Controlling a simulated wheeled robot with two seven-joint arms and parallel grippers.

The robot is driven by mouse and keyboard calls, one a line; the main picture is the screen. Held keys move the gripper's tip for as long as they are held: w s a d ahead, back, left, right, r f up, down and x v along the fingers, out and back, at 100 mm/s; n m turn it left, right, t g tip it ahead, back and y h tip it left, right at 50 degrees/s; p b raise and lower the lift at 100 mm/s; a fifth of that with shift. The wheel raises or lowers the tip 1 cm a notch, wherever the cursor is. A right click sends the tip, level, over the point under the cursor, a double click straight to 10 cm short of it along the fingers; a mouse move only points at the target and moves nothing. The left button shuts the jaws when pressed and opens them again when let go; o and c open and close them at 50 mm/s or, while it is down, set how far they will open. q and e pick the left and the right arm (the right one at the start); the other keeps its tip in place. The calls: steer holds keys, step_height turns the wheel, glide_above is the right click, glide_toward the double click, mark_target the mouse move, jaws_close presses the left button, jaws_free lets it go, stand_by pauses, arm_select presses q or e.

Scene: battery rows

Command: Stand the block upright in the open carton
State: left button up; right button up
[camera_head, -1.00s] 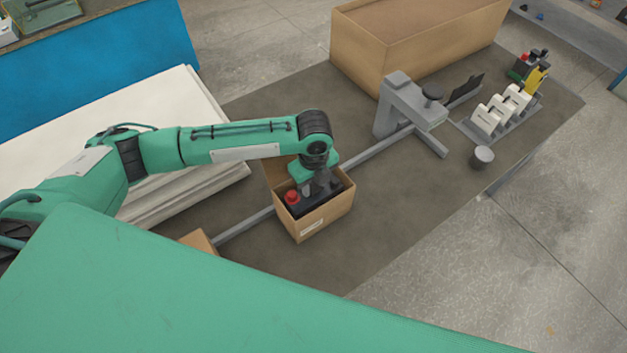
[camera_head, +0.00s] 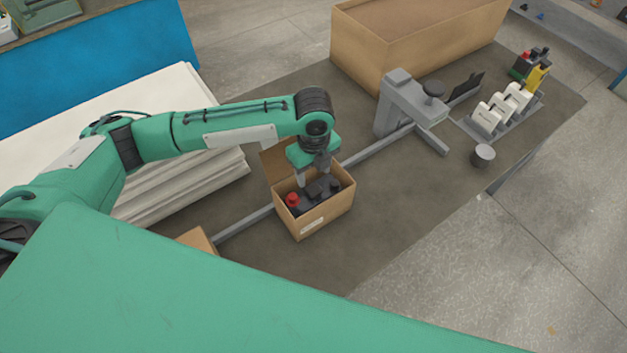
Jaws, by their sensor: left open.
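The open carton (camera_head: 322,221) is a small brown box with a white label, standing on the dark mat with a flap raised at its back. A dark block (camera_head: 317,190) with a red cap and a black cap on top stands upright inside it, its lower part hidden by the walls. My left gripper (camera_head: 312,176) is open, pointing down just above the block, its fingertips close over the block's top. Whether they touch it I cannot tell. My right gripper is not in view.
A grey rail with a grey post fixture (camera_head: 405,105) runs behind the carton. A large brown box (camera_head: 365,58) stands at the back. A rack with white pieces (camera_head: 488,118) and a grey cup (camera_head: 483,156) are right. White stacked sheets (camera_head: 205,185) lie left. The mat right of the carton is clear.

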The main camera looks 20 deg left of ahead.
arm_select(q)
step_height(320, 180, up, 8)
steer(key=b, duration=0.1)
stand_by(1.7)
